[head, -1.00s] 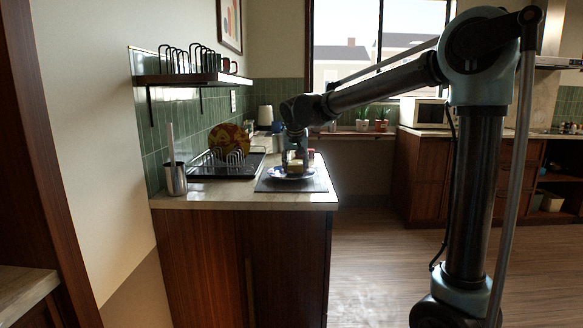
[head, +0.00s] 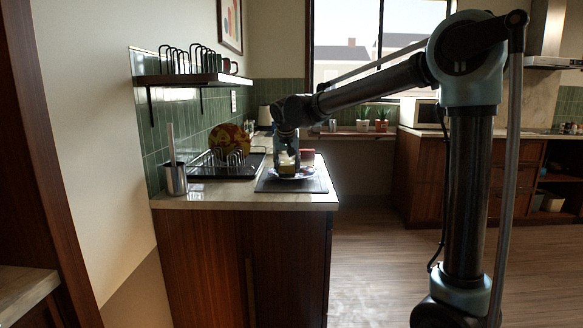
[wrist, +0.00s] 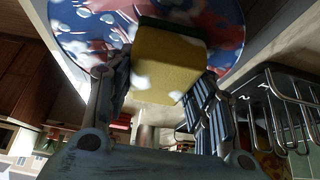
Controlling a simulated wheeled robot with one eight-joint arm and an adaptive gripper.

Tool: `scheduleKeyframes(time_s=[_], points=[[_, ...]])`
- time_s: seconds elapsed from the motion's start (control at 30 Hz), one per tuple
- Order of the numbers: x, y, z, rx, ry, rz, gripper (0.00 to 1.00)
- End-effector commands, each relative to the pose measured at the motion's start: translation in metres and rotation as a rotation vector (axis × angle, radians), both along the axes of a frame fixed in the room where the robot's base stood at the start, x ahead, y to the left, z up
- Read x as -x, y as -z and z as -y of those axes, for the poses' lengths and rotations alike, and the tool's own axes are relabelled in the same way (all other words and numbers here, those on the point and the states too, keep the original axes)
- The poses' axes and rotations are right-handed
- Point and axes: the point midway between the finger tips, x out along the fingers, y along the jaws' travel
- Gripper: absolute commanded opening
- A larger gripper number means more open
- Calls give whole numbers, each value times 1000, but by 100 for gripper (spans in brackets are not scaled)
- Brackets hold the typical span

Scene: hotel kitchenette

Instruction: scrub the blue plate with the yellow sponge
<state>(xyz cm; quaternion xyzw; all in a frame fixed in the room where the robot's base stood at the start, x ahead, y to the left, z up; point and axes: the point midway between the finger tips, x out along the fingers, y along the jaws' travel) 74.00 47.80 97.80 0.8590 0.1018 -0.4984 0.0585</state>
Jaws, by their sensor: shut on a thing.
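My gripper (wrist: 158,88) is shut on the yellow sponge (wrist: 165,62), with a finger on each side of it. The sponge has a dark green layer at its far side and white foam on its yellow body. The blue plate (wrist: 75,20) lies beyond the sponge in the wrist view, with red-brown smears and white foam spots. The sponge covers part of it; I cannot tell whether they touch. In the head view, my gripper (head: 287,150) points down over the plate (head: 290,177), with the sponge (head: 287,158) small and partly hidden.
The plate lies on a dark mat (head: 292,187) near the counter's (head: 245,200) right end. Left of it are a black dish rack (head: 228,160) holding a patterned plate (head: 227,138) and a metal holder (head: 175,180) with a brush. A shelf (head: 192,80) hangs above.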

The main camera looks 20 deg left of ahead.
Motion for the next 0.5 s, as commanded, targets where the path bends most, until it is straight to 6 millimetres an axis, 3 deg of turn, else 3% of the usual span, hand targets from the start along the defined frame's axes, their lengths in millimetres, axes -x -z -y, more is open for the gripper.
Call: scheduleKeyframes(time_s=[0.17,0.5], points=[[1,0,-1,-2,-2,-1,27],[0,-26,-1,-1,-1,-1,27]])
